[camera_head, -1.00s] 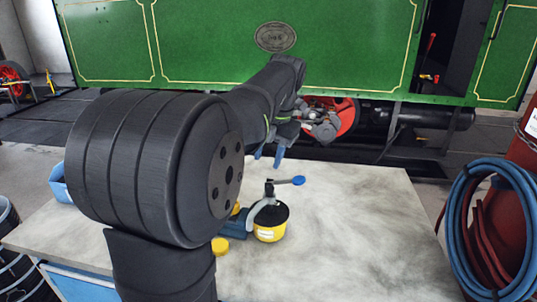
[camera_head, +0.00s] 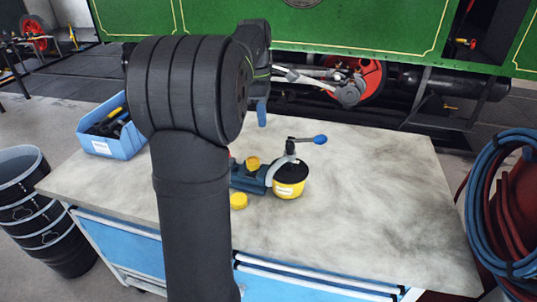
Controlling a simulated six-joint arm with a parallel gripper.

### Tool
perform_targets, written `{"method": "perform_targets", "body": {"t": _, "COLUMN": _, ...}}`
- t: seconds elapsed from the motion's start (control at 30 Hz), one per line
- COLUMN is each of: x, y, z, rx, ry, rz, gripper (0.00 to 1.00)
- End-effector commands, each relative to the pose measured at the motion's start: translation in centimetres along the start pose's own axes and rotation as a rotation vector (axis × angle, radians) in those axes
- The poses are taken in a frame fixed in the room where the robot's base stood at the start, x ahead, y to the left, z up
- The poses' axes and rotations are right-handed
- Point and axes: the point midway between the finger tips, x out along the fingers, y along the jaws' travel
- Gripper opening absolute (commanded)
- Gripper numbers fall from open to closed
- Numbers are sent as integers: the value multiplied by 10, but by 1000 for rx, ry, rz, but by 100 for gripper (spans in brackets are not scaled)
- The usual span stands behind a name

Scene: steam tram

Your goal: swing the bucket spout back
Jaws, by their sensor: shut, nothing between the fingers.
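A small yellow tub (camera_head: 290,186) with a black top and a white label stands on the bench. A grey curved piece (camera_head: 275,170) rises along its left side. From a short dark post on top, an arm with a blue end (camera_head: 319,140) points right; I cannot tell which part is the spout. My gripper (camera_head: 262,113) shows as blue fingertips pointing down, beyond and to the left of the tub, apart from it. It looks shut and empty. My own arm hides much of it.
A dark blue vice-like block (camera_head: 247,178) sits left of the tub, with a yellow cap (camera_head: 238,201) nearby. A blue bin of tools (camera_head: 112,131) stands at the bench's back left. The bench's right side is clear. Hoses (camera_head: 510,215) hang at right.

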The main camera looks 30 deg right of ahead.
Motion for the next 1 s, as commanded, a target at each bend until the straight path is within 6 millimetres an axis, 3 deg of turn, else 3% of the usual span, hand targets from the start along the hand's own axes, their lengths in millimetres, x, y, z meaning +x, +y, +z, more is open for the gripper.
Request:
{"method": "perform_targets", "body": {"t": 0.1, "x": 5, "y": 7, "z": -18, "rx": 181, "ry": -52, "rz": -9, "gripper": 0}}
{"method": "perform_targets", "body": {"t": 0.3, "x": 10, "y": 14, "z": -34, "rx": 398, "ry": -111, "rz": -1, "gripper": 0}}
{"method": "perform_targets", "body": {"t": 0.57, "x": 21, "y": 15, "z": -37, "rx": 462, "ry": -128, "rz": 3, "gripper": 0}}
{"method": "perform_targets", "body": {"t": 1.0, "x": 109, "y": 12, "z": -26, "rx": 460, "ry": -127, "rz": 0, "gripper": 0}}
